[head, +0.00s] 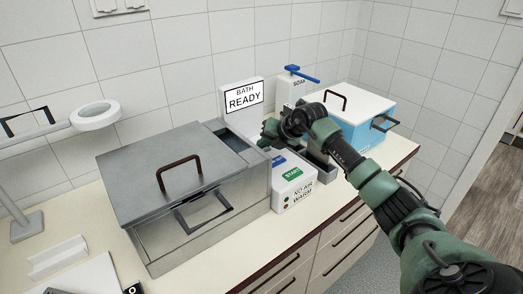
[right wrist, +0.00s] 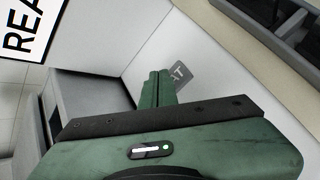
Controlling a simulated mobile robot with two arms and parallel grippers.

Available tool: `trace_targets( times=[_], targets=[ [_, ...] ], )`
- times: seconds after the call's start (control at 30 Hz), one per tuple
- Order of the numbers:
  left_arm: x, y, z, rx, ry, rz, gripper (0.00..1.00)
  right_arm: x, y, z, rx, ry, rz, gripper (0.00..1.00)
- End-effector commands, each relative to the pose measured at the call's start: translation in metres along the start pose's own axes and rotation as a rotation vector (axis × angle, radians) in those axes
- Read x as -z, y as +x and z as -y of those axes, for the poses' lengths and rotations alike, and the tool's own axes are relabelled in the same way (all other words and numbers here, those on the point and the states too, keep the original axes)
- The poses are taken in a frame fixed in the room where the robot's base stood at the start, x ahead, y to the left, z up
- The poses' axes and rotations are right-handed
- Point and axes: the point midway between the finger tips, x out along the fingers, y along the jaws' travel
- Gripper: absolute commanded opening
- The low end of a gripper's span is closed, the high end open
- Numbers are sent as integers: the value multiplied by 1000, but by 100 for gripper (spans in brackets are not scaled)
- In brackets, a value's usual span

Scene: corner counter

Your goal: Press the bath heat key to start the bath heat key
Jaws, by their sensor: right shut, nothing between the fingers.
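A grey key with letters ending in "AT" (right wrist: 181,74) shows in the right wrist view on a white sloped panel. The fingertips of my right gripper (right wrist: 158,88) are shut and empty, just beside this key and overlapping its left part. I cannot tell whether they touch it. In the head view my right gripper (head: 268,136) is behind the white control box (head: 296,190), near the steel bath (head: 190,190). A sign reading "BATH READY" (head: 243,97) stands behind. My left gripper is not in view.
The control box bears a green START key (head: 292,174) and a "NO AIR WARM" label. A blue box with a white lid (head: 365,115) and a soap dispenser (head: 290,85) stand at the back right. A white ring stand (head: 95,115) is at left.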

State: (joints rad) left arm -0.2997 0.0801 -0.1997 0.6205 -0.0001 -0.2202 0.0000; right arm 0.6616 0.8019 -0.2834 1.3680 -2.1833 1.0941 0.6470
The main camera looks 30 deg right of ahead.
Motion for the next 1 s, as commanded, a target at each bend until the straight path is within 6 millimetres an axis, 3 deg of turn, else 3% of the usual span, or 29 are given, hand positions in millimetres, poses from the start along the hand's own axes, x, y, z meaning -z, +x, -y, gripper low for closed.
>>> trace_targets(
  times=[0.7, 1.0],
  targets=[
    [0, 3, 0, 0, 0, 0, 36, 3, 4, 3, 2, 0, -2, 0],
    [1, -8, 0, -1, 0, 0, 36, -4, -6, -4, 2, -1, -1, 0]
  ],
)
